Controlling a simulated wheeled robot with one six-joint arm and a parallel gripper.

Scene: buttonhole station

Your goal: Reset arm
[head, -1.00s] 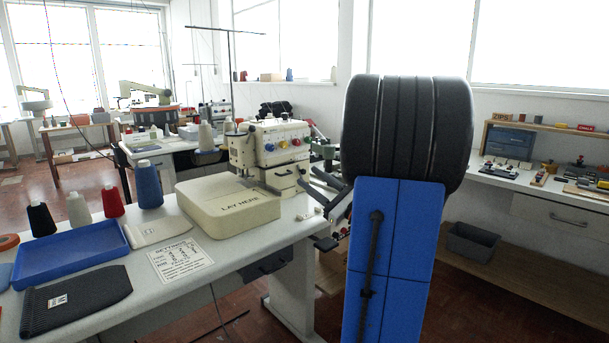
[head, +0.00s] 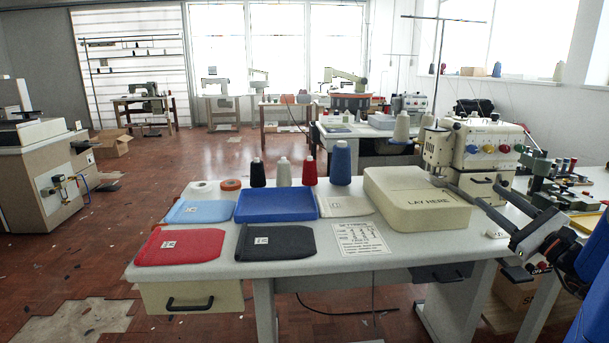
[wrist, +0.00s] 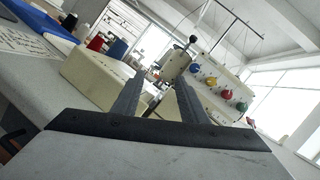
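My gripper (head: 505,238) is at the right of the head view, in front of the table's right end, with nothing seen between its fingers. In the wrist view its two fingers (wrist: 160,88) stand apart, with the buttonhole machine (wrist: 178,66) behind them. My blue arm comes in from the right edge of the head view. The cream machine (head: 478,148) stands at the table's right, with the cream "LAY HERE" block (head: 415,200) to its left.
The table (head: 300,245) carries a blue tray (head: 276,204), red (head: 180,247), dark (head: 275,242) and light blue (head: 198,212) fabric pieces, a printed card (head: 360,238) and several thread cones (head: 341,162). The floor left of the table is mostly open.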

